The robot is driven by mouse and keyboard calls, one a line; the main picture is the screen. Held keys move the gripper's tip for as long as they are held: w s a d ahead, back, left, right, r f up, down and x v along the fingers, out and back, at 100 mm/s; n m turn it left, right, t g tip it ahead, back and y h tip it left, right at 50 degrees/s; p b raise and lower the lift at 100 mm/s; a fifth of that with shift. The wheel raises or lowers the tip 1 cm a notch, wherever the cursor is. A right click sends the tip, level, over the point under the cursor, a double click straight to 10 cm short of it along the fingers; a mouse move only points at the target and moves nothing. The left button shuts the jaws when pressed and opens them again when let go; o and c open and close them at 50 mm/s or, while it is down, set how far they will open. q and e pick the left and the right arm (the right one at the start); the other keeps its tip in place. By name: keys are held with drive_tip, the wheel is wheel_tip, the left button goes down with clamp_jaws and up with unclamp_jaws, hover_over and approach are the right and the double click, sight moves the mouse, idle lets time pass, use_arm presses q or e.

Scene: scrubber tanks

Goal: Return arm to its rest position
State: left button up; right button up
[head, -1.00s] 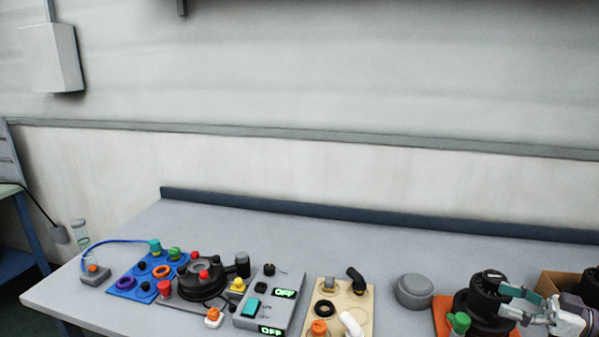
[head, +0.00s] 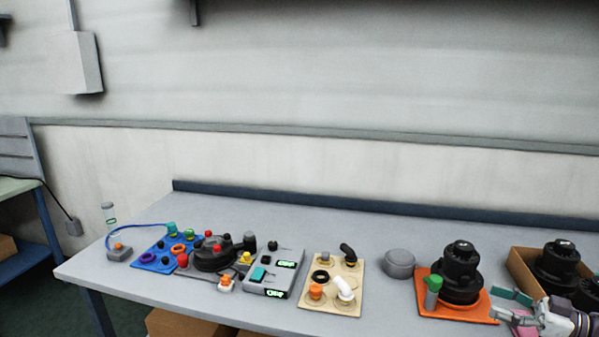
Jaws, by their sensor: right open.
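My right gripper (head: 516,310) is at the lower right of the head view, at the front right of the bench. Its fingers are apart and nothing shows between them. It is just right of the orange mat (head: 488,315), on which a black scrubber tank (head: 460,273) stands upright. A green-topped part (head: 433,289) is at the mat's left side. A pink piece (head: 522,322) shows partly behind the gripper. My left gripper is not in view.
A cardboard box (head: 520,268) with black tanks (head: 557,264) stands behind my right gripper. Leftward are a grey round lid (head: 399,263), a beige board (head: 349,299) with fittings, a grey switch box (head: 258,284) and a blue mat (head: 150,263). The bench's back strip (head: 330,211) is clear.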

drive_tip(key=w+a+f+m+t+h, duration=0.2)
drive_tip(key=a+f, duration=0.3)
drive_tip(key=a, duration=0.3)
drive_tip(key=w+a+f+m+t+h, duration=0.1)
drive_tip(key=w+a+f+t, duration=0.1)
drive_tip(key=a+f, duration=0.5)
drive_tip(key=s+a+f+m+h, duration=0.4)
drive_tip(key=s+a+f+h, duration=0.15)
drive_tip(key=a, duration=0.35)
drive_tip(key=s+d+f+m+g+h, duration=0.1)
drive_tip(key=s+g+h, duration=0.3)
drive_tip(key=s, duration=1)
drive_tip(key=s+d+f+m+g+h, duration=0.15)
drive_tip(key=s+g, duration=0.45)
drive_tip(key=s, duration=0.9)
wheel_tip(320, 180, down, 33)
drive_tip(key=s+g+b, duration=0.2)
drive_tip(key=b, duration=0.3)
use_arm(q)
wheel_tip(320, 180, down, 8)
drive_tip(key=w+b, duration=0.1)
drive_tip(key=b, duration=0.2)
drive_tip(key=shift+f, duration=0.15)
use_arm(e)
drive_tip(key=s+d+f+g+h, duration=0.1)
drive_tip(key=s+d+f, duration=0.1)
drive_tip(key=s+f, duration=1.4)
drive_tip(key=shift+s+d+f, duration=0.15)
drive_tip(key=shift+d+f, duration=0.1)
drive_tip(key=shift+f, duration=0.65)
